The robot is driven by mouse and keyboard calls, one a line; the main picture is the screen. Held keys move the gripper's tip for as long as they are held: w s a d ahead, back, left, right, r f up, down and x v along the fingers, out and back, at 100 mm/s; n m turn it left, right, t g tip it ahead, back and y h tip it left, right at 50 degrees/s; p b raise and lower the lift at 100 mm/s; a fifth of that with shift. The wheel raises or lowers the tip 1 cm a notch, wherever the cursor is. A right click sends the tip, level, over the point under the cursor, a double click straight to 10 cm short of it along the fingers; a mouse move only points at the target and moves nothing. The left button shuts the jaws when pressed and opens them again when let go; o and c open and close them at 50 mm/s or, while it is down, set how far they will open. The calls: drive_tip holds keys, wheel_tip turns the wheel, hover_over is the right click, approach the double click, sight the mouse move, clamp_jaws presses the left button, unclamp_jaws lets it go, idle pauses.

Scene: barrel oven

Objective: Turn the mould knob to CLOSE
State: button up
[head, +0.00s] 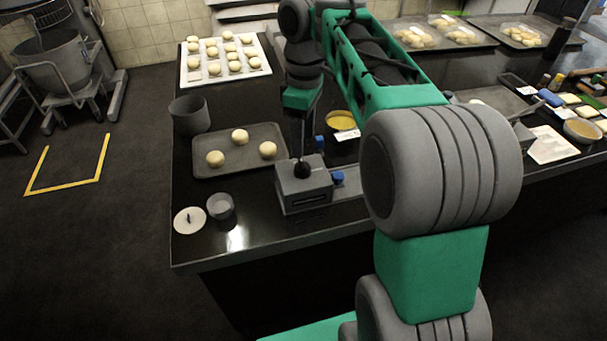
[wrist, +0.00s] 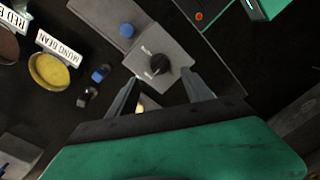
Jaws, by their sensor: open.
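The mould is a grey box (head: 303,188) at the front edge of the dark counter. Its round black knob (wrist: 158,63) sits on the top face, with small white markings beside it that I cannot read surely. The knob also shows in the head view (head: 302,169). My gripper (wrist: 162,77) is open, with one finger on either side of the space just short of the knob in the wrist view. The fingers look apart from the knob, and nothing is between them. In the head view my gripper points down over the box, its fingertips hard to make out.
A blue knob (head: 337,178) is beside the box. A tray (head: 238,150) with dough balls lies to the left, with a grey cup (head: 221,206) and white lid (head: 189,220) in front. A yellow bowl (wrist: 50,72) stands by the mung bean label (wrist: 58,46).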

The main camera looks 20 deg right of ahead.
sight(302, 163)
drive_tip(key=f+b, duration=0.1)
drive_tip(key=f, duration=0.1)
drive_tip(key=f+b, duration=0.2)
drive_tip(key=f, duration=0.1)
drive_tip(key=f+b, duration=0.2)
drive_tip(key=shift+s+a+f, duration=0.15)
drive_tip(key=shift+s+f, duration=0.1)
drive_tip(key=shift+r, duration=0.1)
clamp_jaws()
